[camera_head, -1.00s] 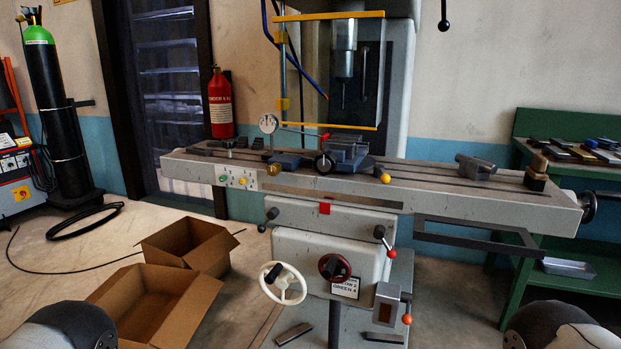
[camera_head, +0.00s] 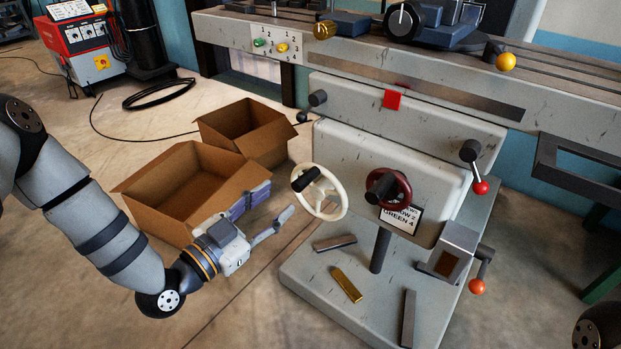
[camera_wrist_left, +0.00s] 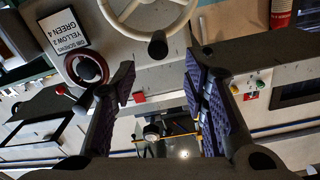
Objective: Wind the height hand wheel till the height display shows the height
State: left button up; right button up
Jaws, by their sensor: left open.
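A cream hand wheel (camera_head: 320,193) with a black knob is on the front of the grey machine. A smaller dark red hand wheel (camera_head: 405,190) with a black handle is right of it. I cannot tell which is the height wheel, and I make out no height display. My left gripper (camera_head: 266,212) is open and empty, left of and apart from the cream wheel. In the left wrist view, the cream wheel (camera_wrist_left: 128,30) shows at the top, the red wheel (camera_wrist_left: 101,64) at left, and the open left fingers (camera_wrist_left: 160,82) below the cream wheel. The right gripper is out of view.
A label (camera_head: 401,219) hangs under the red wheel. A box with an orange-knobbed crank (camera_head: 454,250) and a red-knobbed lever (camera_head: 476,171) are at right. Loose metal bars (camera_head: 346,284) lie on the machine base. Cardboard boxes (camera_head: 178,190) stand close behind my left gripper.

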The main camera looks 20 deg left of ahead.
aim_at(296, 187)
pick_arm(q)
jog(key=b+x, duration=0.1)
jog(key=x, duration=0.8)
jog(key=shift+f, duration=0.15)
grip_shut()
